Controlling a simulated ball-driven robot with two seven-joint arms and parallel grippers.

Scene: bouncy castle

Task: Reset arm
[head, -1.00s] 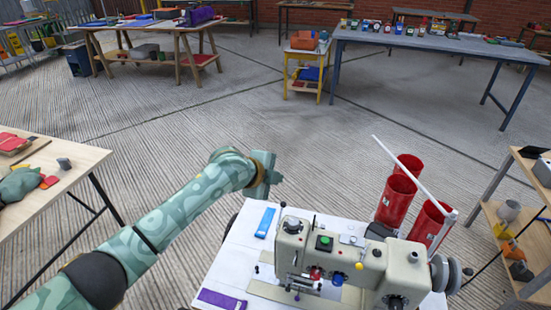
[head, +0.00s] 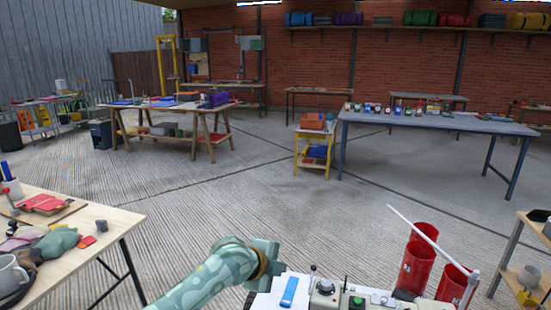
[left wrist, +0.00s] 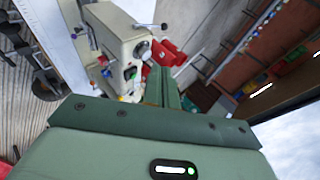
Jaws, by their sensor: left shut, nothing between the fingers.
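My left arm comes in from the lower left in the head view, pale green with darker patches. My left gripper (head: 268,262) is at its end, just left of the sewing machine table and above the floor. In the left wrist view the green fingers (left wrist: 162,88) are together with nothing between them. The cream sewing machine (head: 340,297) shows only its top at the bottom edge of the head view. It also shows in the left wrist view (left wrist: 118,38), beyond the fingers. My right gripper is not in view.
A blue item (head: 289,291) lies on the white sewing table. Red bins (head: 416,268) stand right of the machine. A wooden table (head: 107,224) with cloths stands at left. A yellow trolley (head: 314,150) and blue table (head: 430,122) stand farther back. The middle floor is open.

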